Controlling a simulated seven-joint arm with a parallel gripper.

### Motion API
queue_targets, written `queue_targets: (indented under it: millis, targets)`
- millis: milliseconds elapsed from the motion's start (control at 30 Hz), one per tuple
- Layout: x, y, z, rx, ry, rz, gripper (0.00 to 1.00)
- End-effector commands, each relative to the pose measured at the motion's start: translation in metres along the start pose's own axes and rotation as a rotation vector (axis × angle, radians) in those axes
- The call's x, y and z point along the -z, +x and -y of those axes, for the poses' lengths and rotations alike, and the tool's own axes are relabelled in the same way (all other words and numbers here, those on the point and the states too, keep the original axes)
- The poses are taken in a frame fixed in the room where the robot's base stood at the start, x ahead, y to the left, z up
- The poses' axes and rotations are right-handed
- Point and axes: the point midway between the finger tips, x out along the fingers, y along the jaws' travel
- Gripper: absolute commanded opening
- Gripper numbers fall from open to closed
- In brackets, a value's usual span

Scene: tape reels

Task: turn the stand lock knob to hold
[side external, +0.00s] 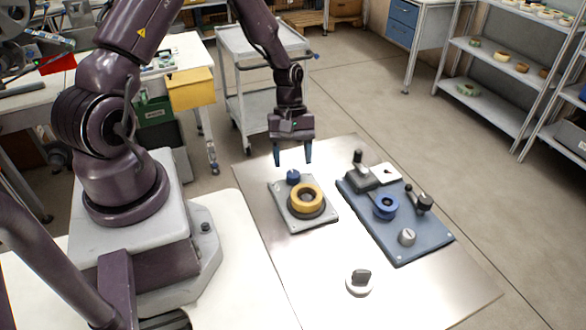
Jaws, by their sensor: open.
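My gripper (293,159) points down, its two dark fingers apart and nothing held between them. Just below the fingertips is a blue knob (293,177) at the back of a grey stand plate (300,226). The fingers look to be above the knob and not around it; the exact gap is hard to tell. A yellow tape reel (306,197) sits on a dark round base on the same plate. I cannot read any lock or hold marking at this size.
Right of the stand, a blue plate (420,245) carries a blue reel (385,207), black-knobbed levers (422,202) and a grey knob (407,237). A round white piece with a grey grip (360,281) sits near the front. The metal table (300,270) is otherwise clear.

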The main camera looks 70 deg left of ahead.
Motion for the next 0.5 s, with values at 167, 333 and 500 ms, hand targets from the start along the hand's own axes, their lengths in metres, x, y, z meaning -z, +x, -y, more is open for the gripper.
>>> queue_targets:
  millis: [167,333,500]
  targets:
    - [-0.001,0.025,0.0,0.002,0.002,0.002,0.59]
    - [0.0,0.033,0.0,0.001,0.002,0.0,0.59]
    - [0.0,0.034,0.0,0.0,0.002,-0.001,0.59]
